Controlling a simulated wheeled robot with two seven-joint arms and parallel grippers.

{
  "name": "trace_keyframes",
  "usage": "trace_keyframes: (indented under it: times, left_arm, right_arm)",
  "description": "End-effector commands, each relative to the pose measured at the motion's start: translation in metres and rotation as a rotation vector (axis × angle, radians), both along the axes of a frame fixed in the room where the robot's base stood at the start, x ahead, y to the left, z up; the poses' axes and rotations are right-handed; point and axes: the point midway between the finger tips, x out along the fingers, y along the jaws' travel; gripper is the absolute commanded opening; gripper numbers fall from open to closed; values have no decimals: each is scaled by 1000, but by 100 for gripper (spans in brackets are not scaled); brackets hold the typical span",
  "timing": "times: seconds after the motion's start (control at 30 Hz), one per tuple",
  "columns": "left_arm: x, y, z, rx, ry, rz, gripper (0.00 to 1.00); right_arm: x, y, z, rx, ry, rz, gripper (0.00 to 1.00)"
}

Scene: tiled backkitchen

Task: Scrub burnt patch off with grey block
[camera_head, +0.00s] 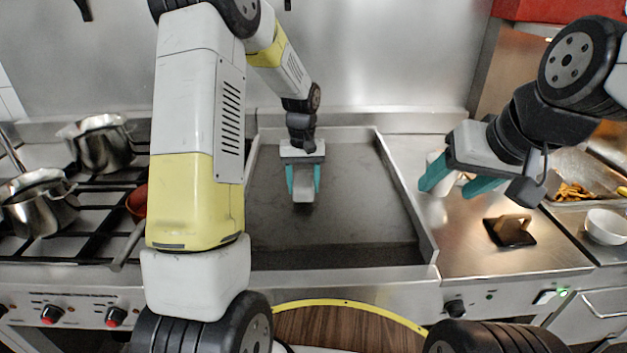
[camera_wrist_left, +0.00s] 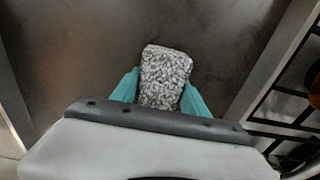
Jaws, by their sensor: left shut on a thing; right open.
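My left gripper (camera_head: 303,181) is shut on the grey block (camera_head: 303,190), its teal fingers on either side of it. In the left wrist view the block (camera_wrist_left: 165,78) shows a mottled grey, rough face between the fingertips (camera_wrist_left: 165,92). The block is over the dark griddle plate (camera_head: 340,220), towards its middle; I cannot tell whether it touches the plate. The plate looks unevenly dark, and I cannot make out a distinct burnt patch. My right gripper (camera_head: 450,184) is open above the steel counter right of the griddle.
A white bowl (camera_head: 605,226) and a tray of food (camera_head: 575,185) are at the right. Steel pots (camera_head: 100,148) and a pan (camera_head: 135,205) stand on the hob at the left. A raised rim (camera_head: 408,195) edges the griddle.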

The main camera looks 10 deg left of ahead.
Motion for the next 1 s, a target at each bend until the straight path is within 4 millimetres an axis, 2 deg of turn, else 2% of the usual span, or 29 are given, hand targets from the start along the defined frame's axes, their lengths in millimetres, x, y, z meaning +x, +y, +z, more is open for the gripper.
trace_keyframes:
  times: [0.6, 1.0]
  left_arm:
    - [-8, 5, 53, 1, 1, 1, 0]
    - [-9, 6, 56, 0, 4, 0, 0]
  right_arm:
    - [0, 0, 0, 0, -1, 1, 59]
    - [0, 0, 0, 0, -1, 1, 59]
